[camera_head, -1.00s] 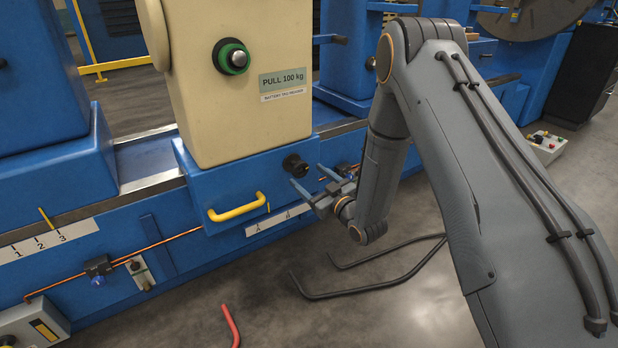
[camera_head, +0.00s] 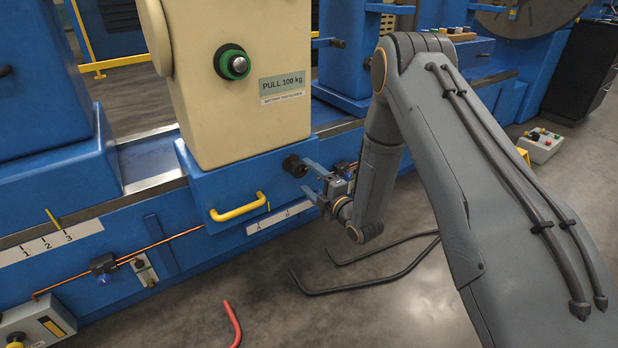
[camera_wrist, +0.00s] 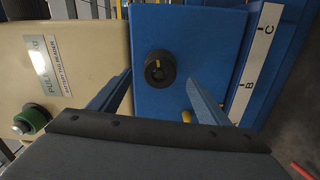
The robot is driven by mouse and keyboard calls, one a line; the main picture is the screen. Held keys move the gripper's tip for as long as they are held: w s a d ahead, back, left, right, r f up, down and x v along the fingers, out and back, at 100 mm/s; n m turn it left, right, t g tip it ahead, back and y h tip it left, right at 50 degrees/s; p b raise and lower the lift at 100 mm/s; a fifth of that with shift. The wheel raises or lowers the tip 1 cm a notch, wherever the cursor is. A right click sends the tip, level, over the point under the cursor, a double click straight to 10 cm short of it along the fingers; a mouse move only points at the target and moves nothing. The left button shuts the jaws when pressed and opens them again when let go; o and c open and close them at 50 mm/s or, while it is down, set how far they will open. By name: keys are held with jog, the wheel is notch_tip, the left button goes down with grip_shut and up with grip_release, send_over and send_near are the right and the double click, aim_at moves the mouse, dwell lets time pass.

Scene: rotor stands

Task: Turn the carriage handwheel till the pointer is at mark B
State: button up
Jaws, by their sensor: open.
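The carriage handwheel shows as a small black round knob (camera_head: 294,166) on the blue base (camera_head: 236,182) of the cream carriage. The yellow pointer (camera_head: 268,207) stands over the white scale strip (camera_head: 272,219), between marks A (camera_head: 258,226) and B (camera_head: 287,213). Mark B (camera_wrist: 250,85) also shows in the wrist view. My gripper (camera_head: 305,174) is open and empty, just in front of the knob. In the wrist view its fingers (camera_wrist: 159,74) lie to either side of the knob, apart from it.
A yellow handle (camera_head: 237,207) sticks out of the carriage base left of the pointer. An orange pipe (camera_head: 160,245) runs along the machine bed. Bent black bars (camera_head: 365,278) and a red rod (camera_head: 232,322) lie on the floor. Open floor lies in front.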

aim_at(301, 171)
jog(key=shift+n, duration=0.6)
jog(key=shift+b+x, duration=0.55)
jog(key=shift+x, duration=1.2)
jog(key=c, duration=1.3)
